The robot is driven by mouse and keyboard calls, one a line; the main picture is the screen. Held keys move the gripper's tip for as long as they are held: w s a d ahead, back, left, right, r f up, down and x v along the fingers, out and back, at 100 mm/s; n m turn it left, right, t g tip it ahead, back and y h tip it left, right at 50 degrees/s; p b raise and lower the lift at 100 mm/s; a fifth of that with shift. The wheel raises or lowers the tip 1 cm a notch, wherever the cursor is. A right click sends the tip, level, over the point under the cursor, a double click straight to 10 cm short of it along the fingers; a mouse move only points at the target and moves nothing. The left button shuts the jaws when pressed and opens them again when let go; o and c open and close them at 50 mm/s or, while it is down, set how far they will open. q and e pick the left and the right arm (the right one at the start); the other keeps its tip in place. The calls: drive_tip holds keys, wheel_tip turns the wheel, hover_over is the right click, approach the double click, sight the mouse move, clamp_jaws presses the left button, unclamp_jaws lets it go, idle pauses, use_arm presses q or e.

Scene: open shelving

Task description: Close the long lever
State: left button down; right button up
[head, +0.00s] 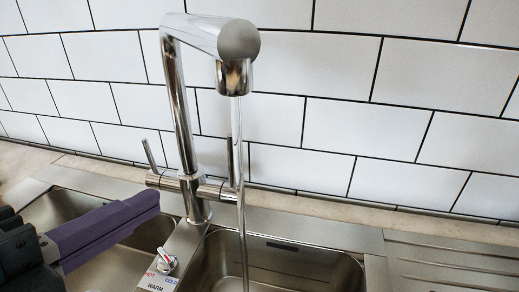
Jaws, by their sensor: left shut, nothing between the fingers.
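A chrome tap (178,100) stands behind the sinks, with water (241,200) running from its spout. A crossbar at its base carries two upright levers. The right lever (231,160) looks the longer and stands nearly vertical, just behind the water stream. The left lever (149,153) looks shorter and leans to the left. My left gripper (152,202), with purple fingers, reaches in from the lower left. It is shut and empty, its tip left of the tap base and below the left lever, apparently apart from both. My right gripper is not in view.
A small knob (167,262) stands on the sink deck above a label (158,282) reading HOT, COLD, WARM. A right basin (290,265) and a left basin (65,205) flank it. A ribbed drainboard (450,260) lies right. White tiles (340,125) rise behind.

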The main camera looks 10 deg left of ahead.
sight(228, 146)
use_arm(q)
drive_tip(key=x, duration=0.9)
drive_tip(key=r+x, duration=0.1)
drive_tip(key=x, duration=0.3)
drive_tip(key=shift+w, duration=0.45)
drive_tip(key=w+r+g+p, duration=0.1)
drive_tip(key=p, duration=0.1)
drive_tip(key=shift+w+d+p, duration=0.15)
drive_tip(key=shift+p, duration=0.2)
drive_tip(key=shift+f, duration=0.4)
